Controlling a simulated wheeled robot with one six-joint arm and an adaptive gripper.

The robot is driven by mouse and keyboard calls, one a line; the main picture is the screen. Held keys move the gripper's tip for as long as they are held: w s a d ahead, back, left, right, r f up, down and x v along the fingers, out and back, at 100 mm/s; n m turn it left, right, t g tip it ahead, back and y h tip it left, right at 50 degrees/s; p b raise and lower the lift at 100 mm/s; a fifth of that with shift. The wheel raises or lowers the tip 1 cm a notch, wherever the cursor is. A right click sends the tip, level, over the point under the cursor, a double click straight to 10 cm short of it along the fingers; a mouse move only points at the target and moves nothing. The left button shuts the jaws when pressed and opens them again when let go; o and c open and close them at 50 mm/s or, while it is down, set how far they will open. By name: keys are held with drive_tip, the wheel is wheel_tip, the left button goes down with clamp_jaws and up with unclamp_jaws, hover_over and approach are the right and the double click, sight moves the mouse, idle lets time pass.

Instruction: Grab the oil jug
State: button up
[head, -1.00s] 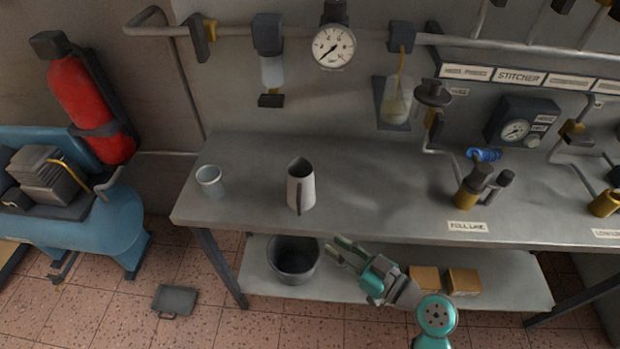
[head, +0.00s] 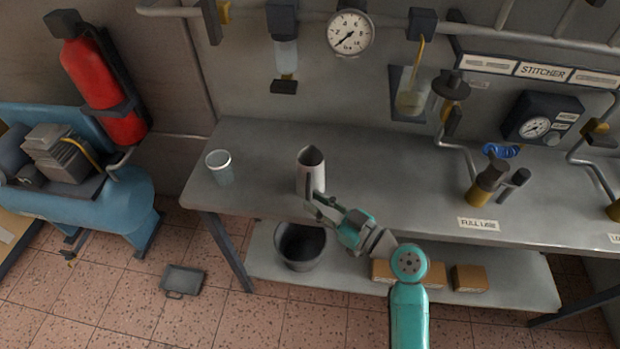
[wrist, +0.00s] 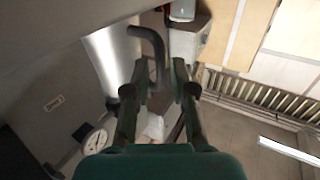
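The oil jug (head: 309,160) is a pale metal jug with a slanted open top and a dark handle, upright near the front of the grey bench (head: 400,205). My gripper (head: 313,203) is at its front, by the handle side, and overlaps the jug's lower part in the head view. In the wrist view the bright jug body (wrist: 112,52) is at the upper left, and its dark hooked handle (wrist: 153,45) reaches down between my fingertips (wrist: 163,78). The fingers are apart with a gap around the handle. I cannot tell whether either finger touches it.
A clear cup (head: 219,168) stands on the bench left of the jug. A dark bucket (head: 300,246) and cardboard boxes (head: 468,278) sit on the lower shelf. The pressure gauge (head: 351,33) and pipes are on the wall behind. Bench space right of the jug is clear.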

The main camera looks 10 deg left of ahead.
drive_tip(key=shift+x, duration=1.4)
drive_tip(key=shift+c, duration=0.3)
clamp_jaws()
drive_tip(key=shift+r, duration=0.1)
